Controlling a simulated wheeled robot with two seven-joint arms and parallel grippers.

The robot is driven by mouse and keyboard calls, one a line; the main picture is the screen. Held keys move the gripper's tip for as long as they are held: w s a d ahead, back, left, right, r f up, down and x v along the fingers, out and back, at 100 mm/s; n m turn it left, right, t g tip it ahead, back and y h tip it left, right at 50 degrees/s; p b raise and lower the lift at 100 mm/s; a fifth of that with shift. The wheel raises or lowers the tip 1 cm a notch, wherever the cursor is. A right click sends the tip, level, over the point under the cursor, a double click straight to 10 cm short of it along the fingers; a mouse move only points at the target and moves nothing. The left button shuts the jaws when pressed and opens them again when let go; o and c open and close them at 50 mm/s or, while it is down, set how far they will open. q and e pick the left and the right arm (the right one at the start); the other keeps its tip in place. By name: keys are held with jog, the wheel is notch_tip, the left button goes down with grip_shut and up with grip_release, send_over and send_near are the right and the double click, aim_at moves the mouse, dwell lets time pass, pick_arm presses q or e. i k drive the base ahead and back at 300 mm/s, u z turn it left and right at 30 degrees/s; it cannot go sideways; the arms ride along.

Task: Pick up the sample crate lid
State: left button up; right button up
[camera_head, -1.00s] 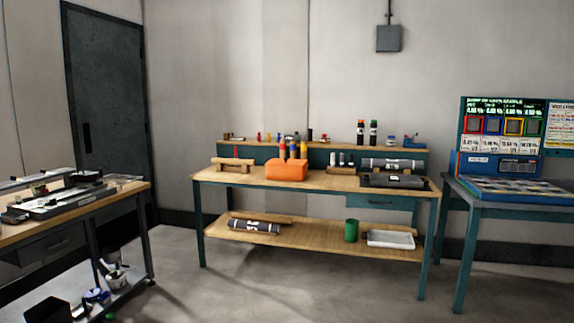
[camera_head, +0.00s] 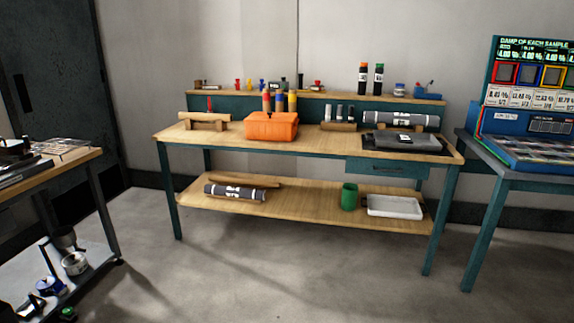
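I cannot pick out the sample crate lid for certain. An orange box (camera_head: 271,126) stands on the wooden top of the middle workbench (camera_head: 228,143), with several coloured-capped tubes (camera_head: 279,101) upright at it. Whether its top is a separate lid is too small to tell. A dark flat slab (camera_head: 405,139) with a small white label lies on a black mat at the bench's right end. On the lower shelf (camera_head: 310,208) lies a white shallow tray (camera_head: 394,206), beside a green cup (camera_head: 349,196). Neither of my grippers shows.
Grey rolls lie on the bench (camera_head: 401,119) and on the shelf (camera_head: 235,191). A side bench (camera_head: 82,163) stands at left, with a low cart deck below. A teal table (camera_head: 505,178) with a display board (camera_head: 530,85) stands at right. The floor (camera_head: 290,275) in front is clear.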

aim_at(257, 116)
jog(key=u, duration=0.15)
jog(key=i, duration=2.75)
jog(key=u, duration=0.3)
